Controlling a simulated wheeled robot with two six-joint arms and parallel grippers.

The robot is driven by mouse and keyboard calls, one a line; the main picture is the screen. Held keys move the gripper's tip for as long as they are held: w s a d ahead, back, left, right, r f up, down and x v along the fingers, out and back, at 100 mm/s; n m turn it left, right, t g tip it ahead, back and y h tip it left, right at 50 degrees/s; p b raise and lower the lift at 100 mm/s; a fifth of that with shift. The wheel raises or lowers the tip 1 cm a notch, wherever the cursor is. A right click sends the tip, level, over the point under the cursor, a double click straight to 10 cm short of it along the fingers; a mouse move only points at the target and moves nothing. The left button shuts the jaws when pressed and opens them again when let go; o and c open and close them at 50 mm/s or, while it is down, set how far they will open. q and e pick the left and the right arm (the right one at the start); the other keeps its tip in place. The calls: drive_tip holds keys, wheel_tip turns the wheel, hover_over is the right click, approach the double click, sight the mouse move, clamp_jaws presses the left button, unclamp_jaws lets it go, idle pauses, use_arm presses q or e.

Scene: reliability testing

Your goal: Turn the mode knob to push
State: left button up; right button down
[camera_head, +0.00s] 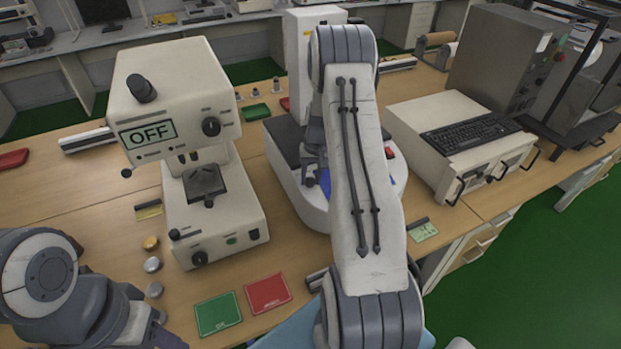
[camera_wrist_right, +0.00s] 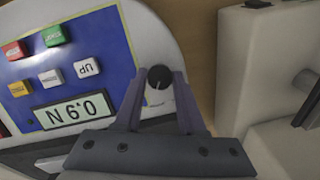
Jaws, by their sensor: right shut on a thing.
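The mode knob (camera_wrist_right: 160,77) is a small round black knob at the edge of the blue control panel (camera_wrist_right: 75,70) on the white tester. In the right wrist view my right gripper (camera_wrist_right: 160,82) is shut on the knob, one finger on each side. Markings around the knob are too small to read, so I cannot tell its setting. In the head view the tester's white base (camera_head: 290,190) shows, but my right arm hides the knob and most of the panel. My left arm shows at the lower left; its gripper is not in view.
A white instrument showing OFF (camera_head: 148,133) stands to the left. A cream case (camera_head: 440,130) with a keyboard is to the right. Green (camera_head: 218,313) and red (camera_head: 268,293) mats lie in front.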

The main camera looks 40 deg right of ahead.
sight(314, 182)
idle(0.3)
drive_tip(key=c, duration=0.5)
unclamp_jaws()
drive_tip(key=shift+r, duration=0.1)
wheel_tip(314, 182, up, 10)
drive_tip(key=s+b, duration=0.1)
drive_tip(key=b, duration=0.1)
drive_tip(key=shift+d+r+b, duration=0.15)
drive_tip(key=shift+d+b, duration=0.15)
drive_tip(key=shift+b, duration=0.05)
